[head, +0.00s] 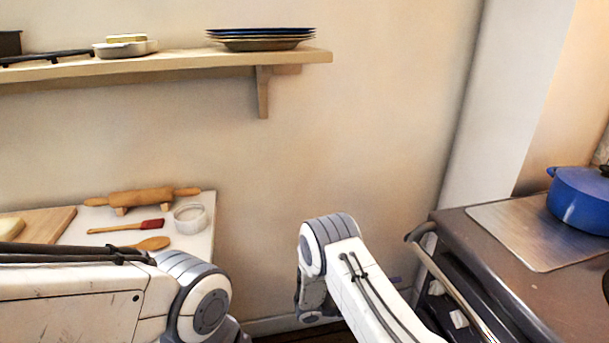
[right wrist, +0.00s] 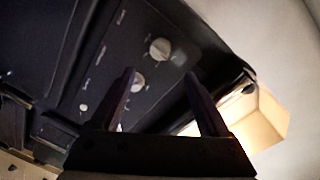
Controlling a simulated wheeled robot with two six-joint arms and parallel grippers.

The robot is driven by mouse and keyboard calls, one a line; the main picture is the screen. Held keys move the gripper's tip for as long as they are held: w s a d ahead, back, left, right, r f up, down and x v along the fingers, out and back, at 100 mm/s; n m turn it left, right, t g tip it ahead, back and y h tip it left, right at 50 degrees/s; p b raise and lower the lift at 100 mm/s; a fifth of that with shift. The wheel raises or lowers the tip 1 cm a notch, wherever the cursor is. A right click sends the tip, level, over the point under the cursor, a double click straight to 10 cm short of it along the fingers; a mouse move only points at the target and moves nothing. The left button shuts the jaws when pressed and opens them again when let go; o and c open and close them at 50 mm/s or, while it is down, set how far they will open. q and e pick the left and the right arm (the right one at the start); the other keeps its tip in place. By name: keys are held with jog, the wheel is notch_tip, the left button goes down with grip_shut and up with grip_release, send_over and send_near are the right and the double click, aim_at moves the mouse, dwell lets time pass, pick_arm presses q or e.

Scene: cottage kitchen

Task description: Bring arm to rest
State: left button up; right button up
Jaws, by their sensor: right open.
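My right arm comes in from the bottom right in the head view and bends at a grey joint between the counter and the stove. Its gripper is mostly hidden below that bend. In the right wrist view my right gripper (right wrist: 160,76) shows two dark fingers apart, with nothing between them. Beyond the fingers is the dark front of the stove with pale knobs (right wrist: 160,49). My left arm crosses the lower left of the head view, over the near part of the counter. My left gripper does not show.
The stove (head: 490,265) at right has a front rail (head: 455,285) close to my right arm and a blue pot (head: 582,200) on top. The white counter (head: 205,240) at left holds a rolling pin (head: 142,198), brush (head: 125,227), spoon (head: 150,243) and ramekin (head: 190,218). A wall shelf (head: 190,62) holds plates (head: 260,40).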

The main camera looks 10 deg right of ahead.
jog(key=s+a+r+m+g+y+p, duration=0.1)
jog(key=s+a+r+m+y+p, duration=0.35)
jog(key=r+m, duration=0.45)
jog(key=s+a+r+m+g+y+p, duration=0.1)
jog(key=s+a+r+m+g+y, duration=0.15)
jog(key=s+a+r+m, duration=0.5)
jog(key=s+a+r+m+t+y+p, duration=0.3)
jog(key=s+a+r+m+y, duration=0.8)
jog(key=m, duration=0.8)
jog(key=s+a+r+p, duration=0.2)
jog(key=s+a, duration=0.1)
jog(key=s, duration=0.1)
jog(key=shift+s+r, duration=0.2)
jog(key=shift+a, duration=0.1)
